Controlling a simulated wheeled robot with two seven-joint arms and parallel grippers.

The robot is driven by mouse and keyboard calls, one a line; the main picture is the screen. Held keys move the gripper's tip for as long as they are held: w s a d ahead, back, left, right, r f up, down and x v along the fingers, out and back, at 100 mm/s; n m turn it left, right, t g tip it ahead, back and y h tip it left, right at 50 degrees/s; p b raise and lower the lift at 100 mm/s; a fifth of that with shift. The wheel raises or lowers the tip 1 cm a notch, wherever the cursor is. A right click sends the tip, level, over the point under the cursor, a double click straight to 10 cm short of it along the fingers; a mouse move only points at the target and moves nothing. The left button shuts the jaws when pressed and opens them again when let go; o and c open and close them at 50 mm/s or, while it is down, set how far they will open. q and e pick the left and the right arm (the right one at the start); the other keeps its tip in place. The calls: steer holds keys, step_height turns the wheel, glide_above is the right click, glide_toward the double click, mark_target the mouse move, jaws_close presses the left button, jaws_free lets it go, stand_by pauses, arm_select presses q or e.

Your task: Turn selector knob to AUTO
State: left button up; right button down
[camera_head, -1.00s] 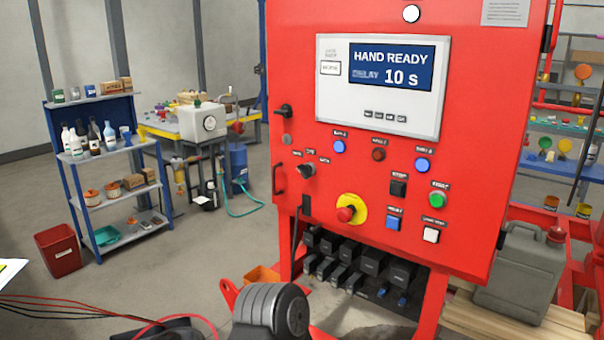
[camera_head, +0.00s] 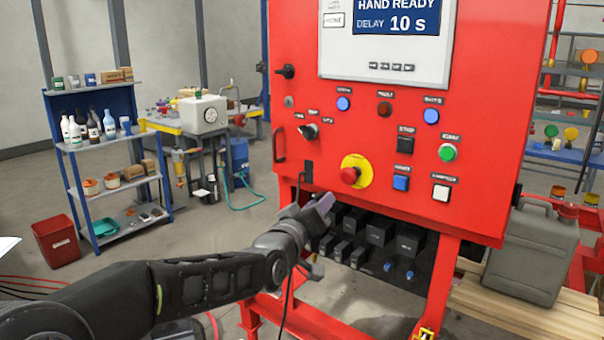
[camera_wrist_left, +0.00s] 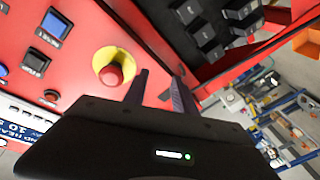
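The red control panel (camera_head: 470,60) stands in front of me, with a screen reading HAND READY, DELAY 10 s. The selector knob (camera_head: 309,131) is a dark lever on the panel's left side, below the dark rotary handle; its small labels are too small to read. My left gripper (camera_head: 322,212) is below the knob, near the panel's lower edge, apart from the knob. In the left wrist view its two fingers (camera_wrist_left: 157,92) stand apart with nothing between them, near the red emergency button (camera_wrist_left: 112,73) on its yellow plate. My right gripper is not in view.
The emergency button (camera_head: 350,175) sits right of and below the knob. A door handle (camera_head: 278,147) and a hanging black cable are close to my left arm. Black connectors (camera_head: 380,232) fill the space under the panel. A grey canister (camera_head: 530,255) stands at right.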

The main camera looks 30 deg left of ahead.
mark_target(304, 135)
arm_select(q)
steer(key=s+a+r+n+t+y, duration=0.2)
steer(key=s+a+r+n, duration=0.1)
steer(key=r, duration=0.8)
steer(key=shift+s+a+n, duration=0.2)
steer(key=shift+a+n, duration=0.4)
steer(key=shift+a, duration=0.5)
steer(key=shift+w+r, duration=0.1)
steer(key=p+x, duration=0.2)
steer(key=x, duration=0.5)
steer(key=shift+w+a+r, duration=0.1)
steer(key=shift+w+r, duration=0.1)
steer(key=shift+w, duration=0.1)
steer(key=shift+c, duration=0.4)
jaws_close()
